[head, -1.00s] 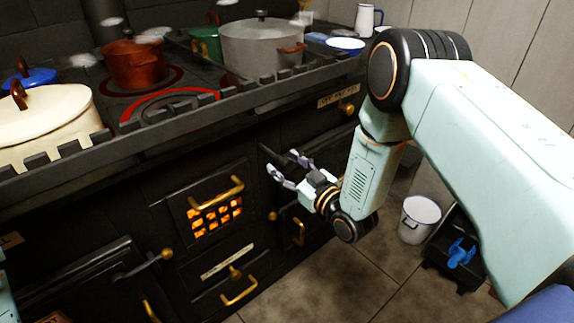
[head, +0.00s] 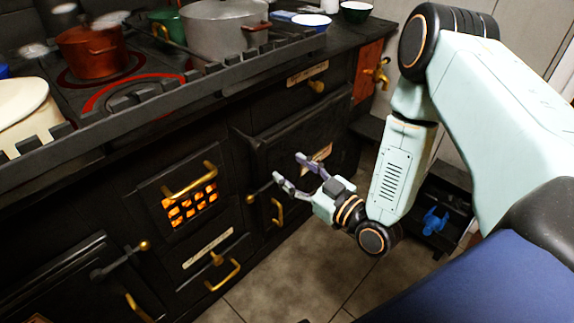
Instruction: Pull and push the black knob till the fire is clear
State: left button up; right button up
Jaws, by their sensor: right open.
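The fire glows orange behind a small barred grate (head: 190,207) in the front of the black stove (head: 130,190). A brass handle (head: 192,180) crosses the top of its door. I cannot make out for certain which part is the black knob. A dark bar (head: 245,140) sits at the upper left corner of the oven door right of the fire. My right gripper (head: 288,167) is open and empty in front of that door, with its fingers toward the stove. I cannot tell whether it touches anything. My left gripper is not in view.
A rail (head: 150,105) runs along the stove top, with a copper pot (head: 88,52) and a grey pot (head: 215,28) behind it. A brass-ended latch (head: 143,246) juts out at lower left. A brass tap (head: 382,72) is at the right. Tiled floor (head: 300,285) is clear below my gripper.

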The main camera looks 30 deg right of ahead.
aim_at(264, 147)
jog(key=shift+c, duration=0.3)
